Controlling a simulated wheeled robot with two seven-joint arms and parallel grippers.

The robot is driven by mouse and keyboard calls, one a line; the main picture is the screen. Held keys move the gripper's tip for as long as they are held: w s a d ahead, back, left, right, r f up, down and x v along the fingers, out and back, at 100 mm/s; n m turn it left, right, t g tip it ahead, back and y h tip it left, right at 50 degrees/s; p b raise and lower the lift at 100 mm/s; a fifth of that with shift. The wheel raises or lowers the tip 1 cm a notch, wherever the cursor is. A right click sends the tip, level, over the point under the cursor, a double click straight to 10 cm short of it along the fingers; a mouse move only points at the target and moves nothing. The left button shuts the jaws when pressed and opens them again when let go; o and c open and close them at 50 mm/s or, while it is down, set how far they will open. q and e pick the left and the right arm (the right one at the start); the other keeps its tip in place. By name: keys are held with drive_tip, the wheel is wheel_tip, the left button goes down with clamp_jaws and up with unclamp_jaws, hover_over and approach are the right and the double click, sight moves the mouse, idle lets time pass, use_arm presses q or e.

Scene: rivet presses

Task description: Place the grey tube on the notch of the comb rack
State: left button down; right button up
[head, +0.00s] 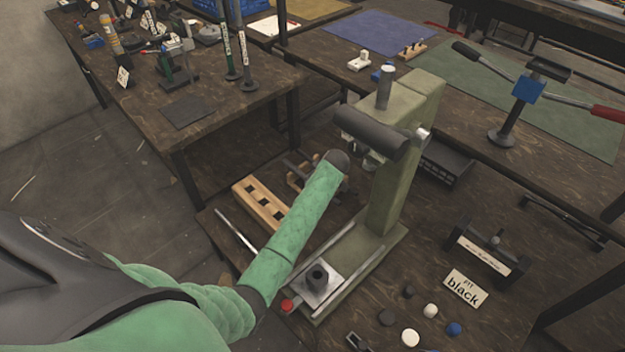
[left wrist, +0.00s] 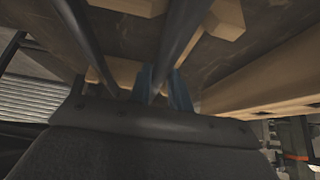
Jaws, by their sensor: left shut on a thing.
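A light wooden block with dark notches (head: 259,207), which looks like the comb rack, lies on the near bench left of the green press. A thin light grey rod (head: 236,231) shows left of my forearm; I cannot tell if it is the held tube. In the left wrist view my left gripper (left wrist: 164,76) has blue fingertips shut on a dark grey tube (left wrist: 186,34). A second dark rod (left wrist: 80,32) runs up beside it. Wooden bars (left wrist: 260,72) are close by, and contact is unclear. My sleeve hides most of the gripper in the head view. My right gripper is not in view.
The tall green press (head: 396,165) stands just right of my left forearm. A black stand (head: 484,249), a "black" sign (head: 466,289) and several small caps and discs lie on the bench at right. Another cluttered bench (head: 225,100) stands behind at left.

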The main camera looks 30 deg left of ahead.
use_arm(q)
drive_tip(key=shift+f, duration=0.1)
drive_tip(key=c, duration=1.3)
unclamp_jaws()
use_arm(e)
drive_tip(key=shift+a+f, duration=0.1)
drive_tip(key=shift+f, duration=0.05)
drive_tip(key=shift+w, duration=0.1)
use_arm(q)
drive_tip(key=b+v, duration=0.1)
drive_tip(key=v, duration=1.1)
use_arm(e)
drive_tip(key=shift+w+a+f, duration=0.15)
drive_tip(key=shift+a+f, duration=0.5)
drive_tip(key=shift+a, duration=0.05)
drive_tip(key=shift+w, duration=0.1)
